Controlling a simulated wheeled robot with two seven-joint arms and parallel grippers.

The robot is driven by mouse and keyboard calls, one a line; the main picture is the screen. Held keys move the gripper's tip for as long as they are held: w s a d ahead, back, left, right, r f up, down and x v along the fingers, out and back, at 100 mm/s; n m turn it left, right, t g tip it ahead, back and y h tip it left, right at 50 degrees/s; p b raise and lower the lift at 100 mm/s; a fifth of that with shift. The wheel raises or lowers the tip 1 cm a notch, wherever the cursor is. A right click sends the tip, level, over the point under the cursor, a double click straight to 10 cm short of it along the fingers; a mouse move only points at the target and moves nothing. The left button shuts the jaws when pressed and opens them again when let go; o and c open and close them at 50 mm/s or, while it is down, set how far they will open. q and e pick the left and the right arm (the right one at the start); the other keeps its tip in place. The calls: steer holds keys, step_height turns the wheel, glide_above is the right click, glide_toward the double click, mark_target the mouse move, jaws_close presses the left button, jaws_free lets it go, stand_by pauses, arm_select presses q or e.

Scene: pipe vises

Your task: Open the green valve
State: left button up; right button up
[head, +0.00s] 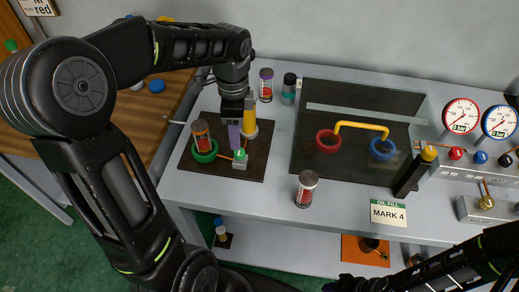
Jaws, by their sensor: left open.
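The green valve (240,157) is a small pale block with a green top and a thin orange lever, on a dark plate (255,172) at the left of the table. My left gripper (241,138) points down just above and behind it, open. A purple finger shows; a yellow cylinder (251,118) stands close beside it. Whether the fingers touch the lever is unclear. A green ring (204,152) left of the valve holds an upright red and black canister (202,133). My right arm shows at the lower right; its fingers do not show.
Canisters (266,84) stand behind the plate, and another (306,188) near the front edge. A dark panel (350,105) carries red and blue rings joined by a yellow pipe (362,126). Gauges (461,116) stand at right, with a MARK 4 label (388,214) in front.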

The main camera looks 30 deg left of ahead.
mark_target(240, 154)
arm_select(q)
steer(key=shift+w+d+f, duration=0.25)
steer(key=shift+w+n, duration=0.1)
steer(key=shift+n, duration=0.2)
steer(key=shift+a, duration=0.4)
steer(key=shift+d, duration=0.1)
steer(key=shift+d, duration=0.1)
step_height(240, 154, down, 8)
steer(key=shift+r+p, duration=0.1)
steer(key=shift+p, duration=0.5)
jaws_close()
